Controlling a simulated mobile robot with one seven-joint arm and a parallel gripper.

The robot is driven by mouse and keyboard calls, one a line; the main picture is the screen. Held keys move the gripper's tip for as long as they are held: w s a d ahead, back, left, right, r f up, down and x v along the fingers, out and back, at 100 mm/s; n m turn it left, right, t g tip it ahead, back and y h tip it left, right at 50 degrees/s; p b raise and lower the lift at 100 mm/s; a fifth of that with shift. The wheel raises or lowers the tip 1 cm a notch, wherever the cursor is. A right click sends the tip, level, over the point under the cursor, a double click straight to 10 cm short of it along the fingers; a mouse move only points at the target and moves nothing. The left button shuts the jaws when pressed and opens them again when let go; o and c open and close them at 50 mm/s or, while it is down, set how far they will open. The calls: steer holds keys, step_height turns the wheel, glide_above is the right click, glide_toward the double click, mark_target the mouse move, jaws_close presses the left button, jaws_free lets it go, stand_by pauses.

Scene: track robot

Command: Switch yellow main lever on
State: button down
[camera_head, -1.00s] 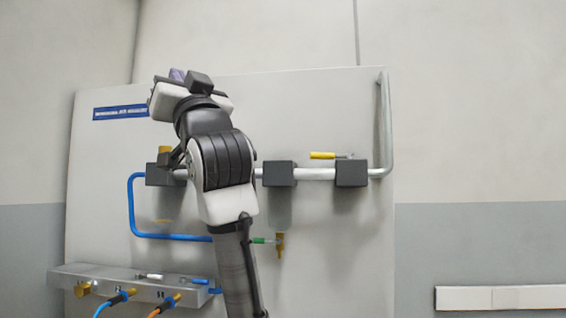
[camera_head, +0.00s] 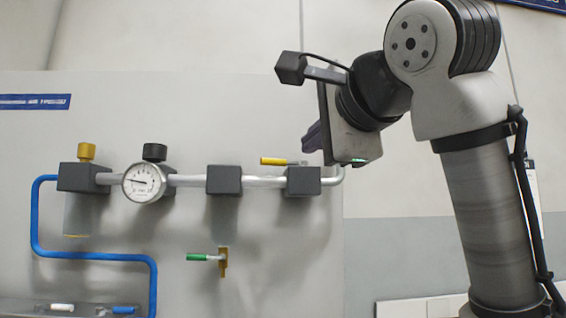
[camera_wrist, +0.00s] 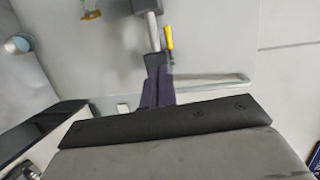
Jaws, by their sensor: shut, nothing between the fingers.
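The yellow lever (camera_head: 273,161) lies horizontal above the rightmost black block (camera_head: 303,182) on the pipe. Its yellow grip points left, and its metal end is on the right. My gripper (camera_head: 311,138) is shut and empty, with dark purple fingers just above and to the right of the lever. In the wrist view the shut fingers (camera_wrist: 155,82) point toward the panel. The yellow lever (camera_wrist: 169,40) appears there just beyond the fingertips. I cannot tell whether they touch it.
A pressure gauge (camera_head: 143,182), a yellow knob (camera_head: 86,151) and a black knob (camera_head: 154,152) sit along the pipe to the left. A green-handled valve (camera_head: 205,257) is below. A blue hose (camera_head: 95,255) runs at lower left.

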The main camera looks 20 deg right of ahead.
mark_target(274, 163)
steer(key=w+p, duration=0.3)
steer(key=w, duration=1)
steer(key=shift+w+f, duration=0.1)
steer(key=shift+f, duration=0.1)
steer(key=shift+r, duration=0.1)
